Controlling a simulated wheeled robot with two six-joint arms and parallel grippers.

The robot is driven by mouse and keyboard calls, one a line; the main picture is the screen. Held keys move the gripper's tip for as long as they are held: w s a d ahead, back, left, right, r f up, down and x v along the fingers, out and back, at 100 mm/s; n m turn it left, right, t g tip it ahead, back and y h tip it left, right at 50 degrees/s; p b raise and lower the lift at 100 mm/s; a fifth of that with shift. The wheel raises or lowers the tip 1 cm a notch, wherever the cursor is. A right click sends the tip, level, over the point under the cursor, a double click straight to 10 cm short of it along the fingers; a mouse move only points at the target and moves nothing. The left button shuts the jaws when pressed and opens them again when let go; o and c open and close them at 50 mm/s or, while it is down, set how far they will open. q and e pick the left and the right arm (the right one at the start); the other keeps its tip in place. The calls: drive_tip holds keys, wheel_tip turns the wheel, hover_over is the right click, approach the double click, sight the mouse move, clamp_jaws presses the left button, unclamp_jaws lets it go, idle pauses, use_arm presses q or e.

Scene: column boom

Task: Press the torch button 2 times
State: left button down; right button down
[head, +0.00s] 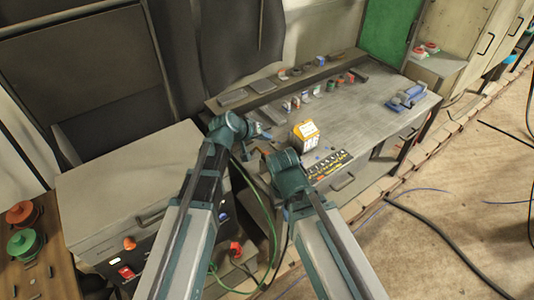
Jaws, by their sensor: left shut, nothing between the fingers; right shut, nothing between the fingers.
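I cannot make out a torch or its button for certain in the head view. Several small objects are too small to tell apart, and my arms hide part of the bench. My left gripper (258,131) is shut and empty above the left part of the grey workbench (365,118), left of a yellow-orange box (304,134). My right gripper (283,160) is lower, near the bench's front edge, below and left of that box. It is shut and empty, and its fingertips are mostly hidden by its wrist.
A blue tool, perhaps a vise (406,97), stands at the bench's right. Several small coloured items line its back, and a dark strip of small tools (328,166) lies at its front. A grey cabinet (130,190) stands left. Cables (430,225) lie on the floor at right.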

sight(267, 154)
idle(0.7)
